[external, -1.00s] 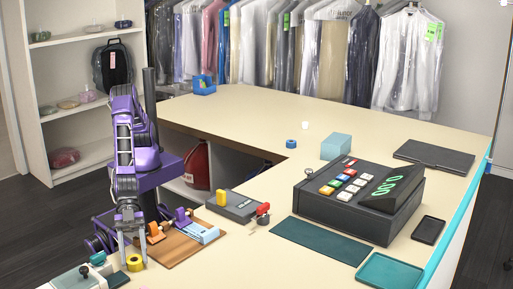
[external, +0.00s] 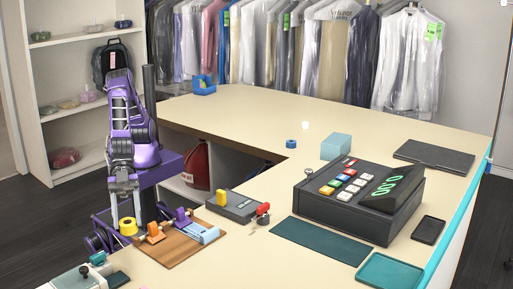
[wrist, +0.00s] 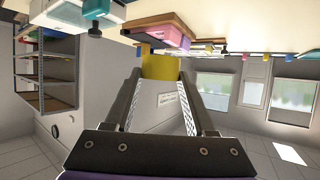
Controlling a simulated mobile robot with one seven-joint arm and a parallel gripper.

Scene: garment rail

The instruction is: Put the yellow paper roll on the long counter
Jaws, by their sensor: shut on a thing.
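The yellow paper roll (external: 128,226) is between the fingers of my gripper (external: 125,212), near the left edge of the counter top. In the wrist view the yellow roll (wrist: 160,67) sits between the two fingertips (wrist: 160,75), with a finger on each side. My gripper is shut on it. The roll appears raised off the surface; the exact gap below it is hard to tell. The long counter (external: 255,100) has a cream top, runs toward the back right, and has a wide bare stretch behind the register.
A wooden board (external: 180,245) with small clamps stands right of my gripper. A grey box with a yellow block (external: 222,197), a black register (external: 355,205), a light blue box (external: 336,146) and a blue tape roll (external: 291,143) are on the counter. Garments hang behind.

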